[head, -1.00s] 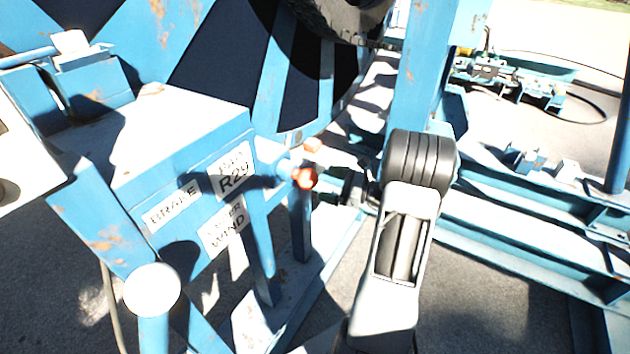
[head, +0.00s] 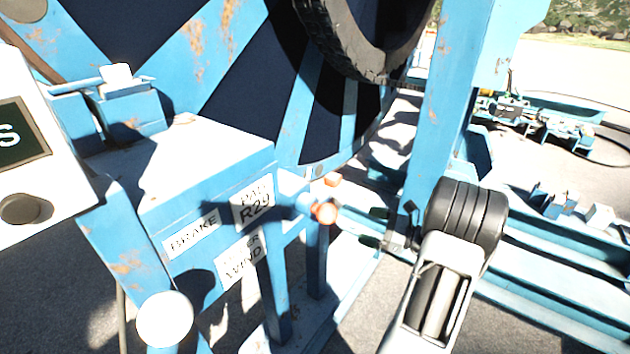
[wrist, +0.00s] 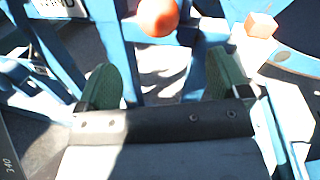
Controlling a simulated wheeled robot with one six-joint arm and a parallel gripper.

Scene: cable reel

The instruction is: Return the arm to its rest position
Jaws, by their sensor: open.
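My arm reaches forward at the right of the head view, its white link and black joint in front. My gripper (head: 374,227) points left toward the blue reel stand, partly hidden by the arm. In the wrist view my gripper (wrist: 163,82) shows two green-padded fingers spread wide with nothing between them. A round orange-red knob (head: 325,213) on the stand lies left of the fingertips, apart from them. The knob also shows beyond the fingers at the top of the wrist view (wrist: 158,17).
The blue control stand (head: 215,180) carries labels reading BRAKE, R29 and WIND. A small orange block (head: 332,180) is behind the knob. The large cable reel (head: 240,90) stands behind. A blue post (head: 437,110) rises close behind my arm; blue rails (head: 560,290) lie to the right.

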